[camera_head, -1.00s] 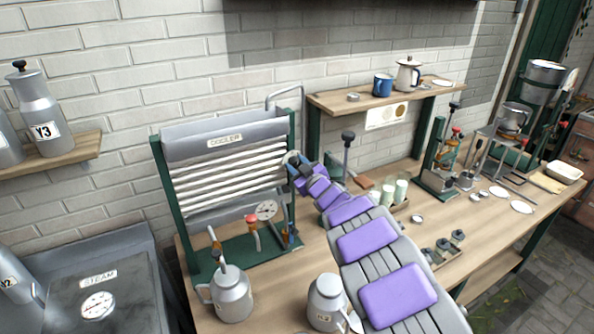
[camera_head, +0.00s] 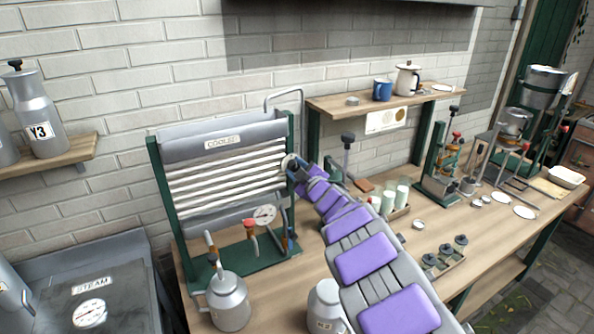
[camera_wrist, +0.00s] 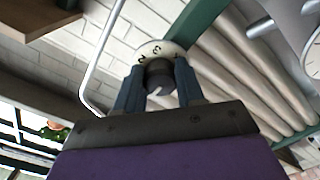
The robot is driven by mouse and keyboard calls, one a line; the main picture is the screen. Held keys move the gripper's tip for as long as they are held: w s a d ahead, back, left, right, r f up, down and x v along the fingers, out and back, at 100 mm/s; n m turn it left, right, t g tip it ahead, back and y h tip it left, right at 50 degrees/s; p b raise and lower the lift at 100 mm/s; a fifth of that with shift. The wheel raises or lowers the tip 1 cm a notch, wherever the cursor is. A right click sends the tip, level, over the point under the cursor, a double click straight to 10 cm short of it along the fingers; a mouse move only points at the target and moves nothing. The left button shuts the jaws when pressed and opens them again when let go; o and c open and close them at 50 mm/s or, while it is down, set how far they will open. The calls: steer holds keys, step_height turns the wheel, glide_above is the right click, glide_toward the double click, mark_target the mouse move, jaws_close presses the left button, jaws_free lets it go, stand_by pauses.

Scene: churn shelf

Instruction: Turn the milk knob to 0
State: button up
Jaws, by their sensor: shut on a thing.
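The cooler (camera_head: 225,178) stands on the bench at the left, with a grey trough over a row of white tubes in a green frame. A round knob with a cream, numbered dial (camera_head: 288,162) sits on the right post of its frame. My gripper (camera_wrist: 159,82) is shut on this knob, one blue finger on each side. The rest of the dial's figures are hidden behind the knob and fingers.
A red-handled tap and a gauge (camera_head: 264,215) sit low on the cooler. A metal can (camera_head: 228,303) stands in front. Milk glasses (camera_head: 396,198) and a dark-knobbed lever (camera_head: 347,140) are right of my arm. A shelf (camera_head: 385,99) holds a blue mug and pot.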

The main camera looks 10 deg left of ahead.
steer(key=shift+a+f, duration=0.1)
steer(key=shift+f, duration=0.05)
steer(key=o, duration=1)
steer(key=shift+o, duration=0.2)
steer(key=shift+s, duration=0.1)
steer(key=shift+s+d, duration=0.4)
steer(key=p+v, duration=0.2)
steer(key=v, duration=1.4)
steer(key=shift+p, duration=0.35)
steer(key=shift+a, duration=0.1)
